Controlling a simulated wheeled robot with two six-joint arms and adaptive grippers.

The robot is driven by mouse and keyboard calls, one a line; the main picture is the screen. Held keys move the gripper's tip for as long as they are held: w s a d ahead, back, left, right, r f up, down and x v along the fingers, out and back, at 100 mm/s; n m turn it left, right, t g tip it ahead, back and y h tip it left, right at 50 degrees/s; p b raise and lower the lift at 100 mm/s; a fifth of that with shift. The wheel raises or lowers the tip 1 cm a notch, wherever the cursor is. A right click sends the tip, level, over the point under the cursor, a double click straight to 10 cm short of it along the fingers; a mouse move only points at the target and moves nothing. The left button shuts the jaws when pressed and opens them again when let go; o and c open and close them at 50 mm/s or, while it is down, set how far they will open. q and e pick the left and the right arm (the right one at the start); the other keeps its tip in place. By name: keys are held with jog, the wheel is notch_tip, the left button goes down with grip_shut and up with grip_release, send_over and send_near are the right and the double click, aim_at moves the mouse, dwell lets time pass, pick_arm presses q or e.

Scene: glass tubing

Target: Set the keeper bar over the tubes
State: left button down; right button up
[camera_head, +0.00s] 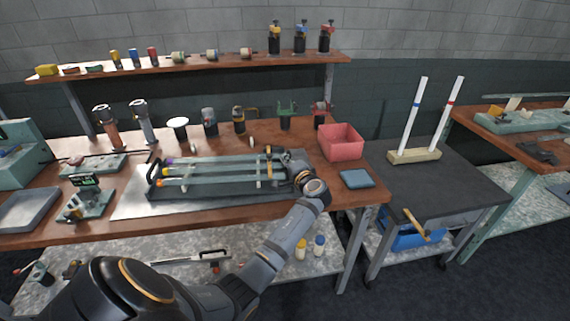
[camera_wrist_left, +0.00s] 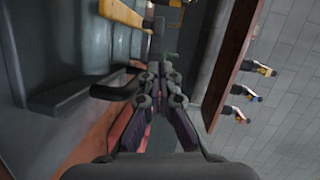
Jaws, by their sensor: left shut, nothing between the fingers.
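Several clear glass tubes (camera_head: 215,171) with purple and orange ends lie side by side on a dark tray (camera_head: 205,191) on the wooden bench. A black loop-shaped part (camera_head: 153,173) stands at their left end, and a pale upright piece (camera_head: 258,183) crosses near their right end. I cannot tell for certain which part is the keeper bar. My left gripper (camera_head: 289,156) is at the right end of the tray and hides the tube ends there. In the left wrist view the left gripper (camera_wrist_left: 160,72) has its fingers together, with nothing held. My right gripper is out of view.
A red bin (camera_head: 341,142) and a blue pad (camera_head: 356,179) lie right of the tray. Bottles and tools stand behind it. A grey cart (camera_head: 445,180) holds two upright tubes. A long dark-ended tool (camera_head: 195,259) lies on the lower shelf.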

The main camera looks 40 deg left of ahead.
pick_arm(q)
jog(key=b+v, duration=0.1)
jog(key=v, duration=0.9)
jog(key=shift+b, duration=0.3)
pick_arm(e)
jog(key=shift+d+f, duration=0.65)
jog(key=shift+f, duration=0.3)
pick_arm(q)
jog(key=shift+d, duration=0.1)
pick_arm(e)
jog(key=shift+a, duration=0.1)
